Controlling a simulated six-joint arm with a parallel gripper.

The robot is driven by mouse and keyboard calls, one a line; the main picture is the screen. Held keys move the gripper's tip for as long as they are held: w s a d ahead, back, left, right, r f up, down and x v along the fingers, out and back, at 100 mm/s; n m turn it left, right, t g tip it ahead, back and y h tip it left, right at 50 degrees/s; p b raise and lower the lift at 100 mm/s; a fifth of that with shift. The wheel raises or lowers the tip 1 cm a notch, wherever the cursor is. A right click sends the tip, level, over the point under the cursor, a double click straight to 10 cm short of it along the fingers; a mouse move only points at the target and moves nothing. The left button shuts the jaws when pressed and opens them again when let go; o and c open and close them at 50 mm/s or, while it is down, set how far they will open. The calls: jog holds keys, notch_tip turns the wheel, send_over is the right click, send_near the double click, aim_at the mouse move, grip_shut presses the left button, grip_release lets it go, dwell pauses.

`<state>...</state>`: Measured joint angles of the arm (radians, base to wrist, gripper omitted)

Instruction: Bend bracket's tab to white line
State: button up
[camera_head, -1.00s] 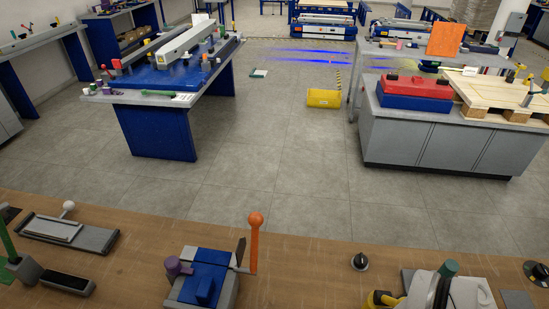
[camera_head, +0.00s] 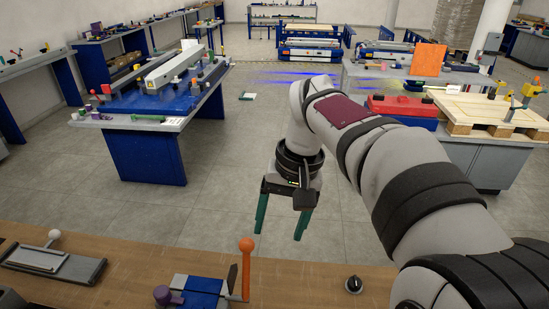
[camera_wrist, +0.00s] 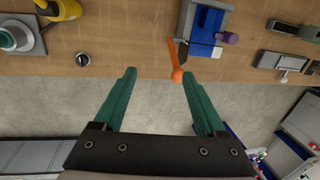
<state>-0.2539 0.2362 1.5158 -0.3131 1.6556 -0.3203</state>
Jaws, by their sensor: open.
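A blue and grey bending fixture (camera_head: 196,288) sits on the wooden bench, with a purple knob and an upright orange lever with a ball top (camera_head: 247,246). A small dark plate (camera_head: 232,278), possibly the bracket's tab, stands beside the lever. I cannot make out a white line. My gripper (camera_head: 279,231) points down with green fingers spread and nothing between them, beyond the bench's far edge, above and to the right of the lever. In the wrist view the gripper (camera_wrist: 158,74) is open, with the orange ball (camera_wrist: 177,76) near its right fingertip and the fixture (camera_wrist: 207,22) beyond.
A black knob (camera_head: 353,285) stands on the bench to the right of the fixture. A grey sliding device (camera_head: 52,262) lies at the left. Beyond the bench is open floor, then a blue table (camera_head: 155,120) and a workbench with a red case (camera_head: 402,106).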

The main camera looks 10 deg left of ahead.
jog(key=n, duration=0.2)
send_near(246, 253)
jog(key=f, duration=0.4)
jog(key=a+f, duration=0.1)
jog(key=f, duration=0.3)
jog(key=w+a+f, duration=0.1)
jog(key=f, duration=0.3)
jog(key=shift+w+a+f, duration=0.15)
jog(key=shift+a, duration=0.05)
grip_shut()
jog(key=shift+d, duration=0.1)
dwell(0.5)
